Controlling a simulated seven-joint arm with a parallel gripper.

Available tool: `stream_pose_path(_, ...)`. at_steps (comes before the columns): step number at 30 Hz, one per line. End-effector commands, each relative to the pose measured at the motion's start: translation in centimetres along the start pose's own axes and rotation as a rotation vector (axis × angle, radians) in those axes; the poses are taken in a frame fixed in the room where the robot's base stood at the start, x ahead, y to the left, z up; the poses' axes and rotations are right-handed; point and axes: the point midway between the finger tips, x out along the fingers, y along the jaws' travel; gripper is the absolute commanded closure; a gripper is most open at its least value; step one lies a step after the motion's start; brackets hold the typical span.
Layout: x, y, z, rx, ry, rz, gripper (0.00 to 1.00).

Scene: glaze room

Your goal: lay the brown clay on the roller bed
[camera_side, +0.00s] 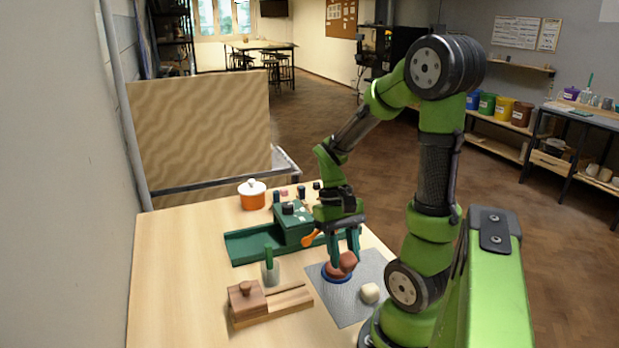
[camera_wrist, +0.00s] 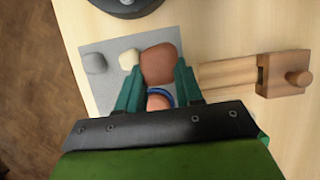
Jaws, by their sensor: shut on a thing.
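The brown clay (camera_side: 348,262) is a rounded reddish-brown lump between the fingertips of my gripper (camera_side: 344,262). In the wrist view the brown clay (camera_wrist: 160,63) sits between the two green fingers of my gripper (camera_wrist: 159,70), which is shut on it. It is at the blue-rimmed dish (camera_side: 338,279), which holds another reddish lump (camera_wrist: 159,102); I cannot tell whether the two touch. The green roller bed (camera_side: 250,247), with a roller housing and an orange handle (camera_side: 311,238), lies left of my gripper in the side view and is empty where visible.
A grey mat (camera_side: 345,312) holds a cream lump (camera_side: 370,293) and a grey lump (camera_wrist: 95,63). A wooden block with a knob (camera_side: 246,300), a grey cup with a green handle (camera_side: 270,272) and an orange pot (camera_side: 252,197) stand on the table. The table's left part is clear.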

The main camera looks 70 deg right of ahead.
Motion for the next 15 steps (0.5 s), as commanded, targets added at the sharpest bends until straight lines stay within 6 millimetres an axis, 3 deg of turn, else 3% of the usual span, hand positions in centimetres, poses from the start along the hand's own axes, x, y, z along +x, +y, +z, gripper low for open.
stream_pose_path(9, -6.4, 1.5, -9.6, -0.003, -0.007, 0.000, 0.96)
stream_pose_path(15, -9.6, 3.4, -15.9, -0.002, -0.009, 0.002, 0.96)
